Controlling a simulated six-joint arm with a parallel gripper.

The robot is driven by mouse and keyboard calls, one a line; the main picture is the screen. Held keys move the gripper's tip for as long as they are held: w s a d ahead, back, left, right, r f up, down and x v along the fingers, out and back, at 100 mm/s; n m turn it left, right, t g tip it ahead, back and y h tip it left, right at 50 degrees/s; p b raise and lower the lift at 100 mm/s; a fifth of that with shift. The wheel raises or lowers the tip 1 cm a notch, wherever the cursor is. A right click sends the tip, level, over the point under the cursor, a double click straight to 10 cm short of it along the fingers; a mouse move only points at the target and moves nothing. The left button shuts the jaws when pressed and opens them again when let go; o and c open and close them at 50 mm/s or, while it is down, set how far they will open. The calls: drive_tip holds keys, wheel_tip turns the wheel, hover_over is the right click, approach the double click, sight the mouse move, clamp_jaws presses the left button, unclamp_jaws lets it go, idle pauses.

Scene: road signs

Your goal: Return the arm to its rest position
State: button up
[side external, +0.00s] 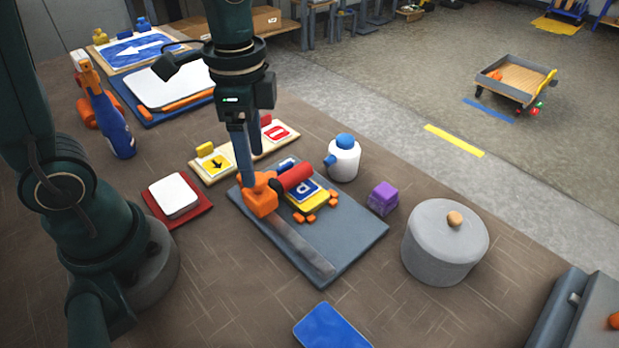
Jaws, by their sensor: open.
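My gripper (250,150) points down in the middle of the side external view, above the rear left part of a grey board (355,235). Its jaws are open, and the fingertips lie close to an orange block (259,193) on the board. I cannot tell whether a fingertip touches the block. Beside the block are a red cylinder (294,177) and a small yellow piece with a blue sign (310,195). My gripper hides part of the wooden board behind it.
A wooden sign board (222,161), a white bottle with a blue cap (344,163), a purple cube (383,198) and a grey lidded pot (443,250) surround the grey board. A blue bottle (112,130) and a red tray with a white pad (205,204) stand to the left.

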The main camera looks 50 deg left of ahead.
drive_tip(key=shift+r, duration=1.15)
drive_tip(key=shift+r, duration=0.1)
drive_tip(key=shift+r, duration=0.3)
drive_tip(key=s+n+t, duration=0.2)
drive_tip(key=n, duration=0.1)
drive_tip(key=s+r+n+t, duration=0.1)
drive_tip(key=n, duration=0.2)
drive_tip(key=s+r+n+t, duration=0.1)
drive_tip(key=s+n+t, duration=0.1)
drive_tip(key=n, duration=0.1)
drive_tip(key=shift+s+a+t, duration=0.2)
drive_tip(key=shift+s+t, duration=0.1)
